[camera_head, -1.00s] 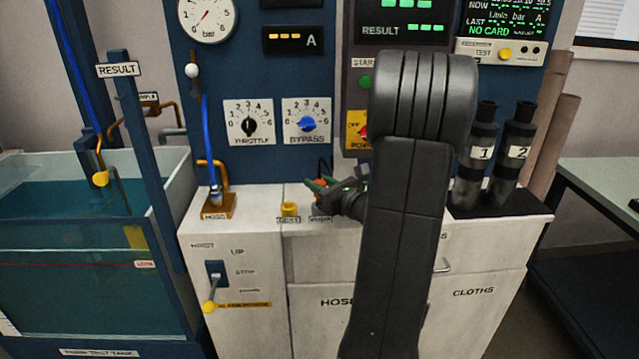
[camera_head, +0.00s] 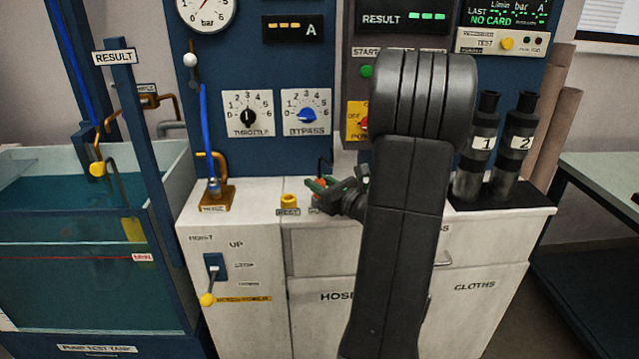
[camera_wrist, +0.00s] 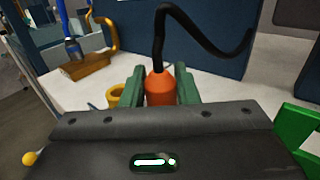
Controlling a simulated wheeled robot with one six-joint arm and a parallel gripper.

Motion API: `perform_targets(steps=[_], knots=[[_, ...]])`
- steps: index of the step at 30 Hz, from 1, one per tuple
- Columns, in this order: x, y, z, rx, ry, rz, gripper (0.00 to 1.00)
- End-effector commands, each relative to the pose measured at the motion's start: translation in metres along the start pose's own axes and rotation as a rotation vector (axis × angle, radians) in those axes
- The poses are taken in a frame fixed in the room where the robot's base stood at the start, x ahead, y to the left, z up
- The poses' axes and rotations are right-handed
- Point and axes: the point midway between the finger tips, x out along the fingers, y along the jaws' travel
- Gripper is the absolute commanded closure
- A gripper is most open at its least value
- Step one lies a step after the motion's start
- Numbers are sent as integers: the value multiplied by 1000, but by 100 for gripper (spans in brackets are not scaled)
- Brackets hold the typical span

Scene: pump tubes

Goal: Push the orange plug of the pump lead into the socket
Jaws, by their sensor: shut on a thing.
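My gripper (camera_wrist: 160,89) is shut on the orange plug (camera_wrist: 160,86), with one green finger on each side of it in the wrist view. A black lead rises from the top of the plug and bends off to the right. In the head view the green fingers of my gripper (camera_head: 318,186) are low over the white cabinet top, and a bit of the orange plug (camera_head: 320,184) shows between them. The plug's lower end is hidden, so I cannot tell how it meets the surface. I cannot make out the socket; a small label beside the fingers is partly covered.
A yellow ring (camera_head: 289,201) with a small label stands just left of my gripper, also in the wrist view (camera_wrist: 115,95). A hose fitting on a brown block (camera_head: 216,198) is further left. The blue panel (camera_head: 270,100) rises behind. Black cylinders (camera_head: 482,145) stand right.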

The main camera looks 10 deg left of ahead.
Motion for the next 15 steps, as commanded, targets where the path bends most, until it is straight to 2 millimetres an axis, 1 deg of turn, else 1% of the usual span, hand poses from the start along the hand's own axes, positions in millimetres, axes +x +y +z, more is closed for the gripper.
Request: perform_targets(steps=[3, 13, 14, 15], knots=[[0, 0, -5, 1, 2, 0, 95], [0, 0, -7, 2, 4, 0, 95], [0, 0, -7, 2, 5, 0, 67], [0, 0, -7, 2, 4, 0, 59]])
